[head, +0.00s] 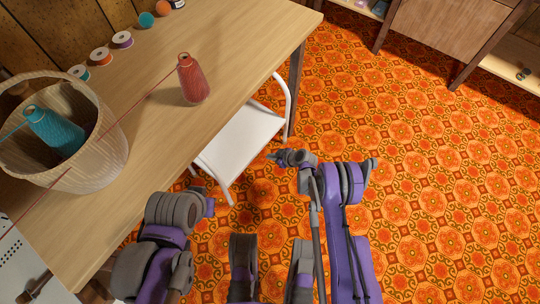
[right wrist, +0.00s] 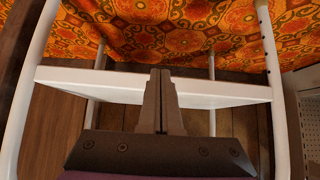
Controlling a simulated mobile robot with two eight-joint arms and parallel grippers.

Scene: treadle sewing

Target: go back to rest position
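My right gripper (head: 274,156) is beside the white stool, right of the table. In the right wrist view its two fingers (right wrist: 160,75) are together with nothing between them. My left arm (head: 165,235) is folded at the lower left by the table edge; its gripper does not show. A red thread cone (head: 192,82) stands upright on the wooden table (head: 160,130). A teal cone (head: 57,132) leans inside the woven basket (head: 95,165) on the table.
A white stool (head: 240,140) stands by the table's right edge; its white frame (right wrist: 270,60) surrounds the right wrist view. Thread spools (head: 122,40) and balls (head: 146,19) line the table's back. Patterned floor (head: 440,150) on the right is free. A wooden cabinet (head: 445,30) stands behind.

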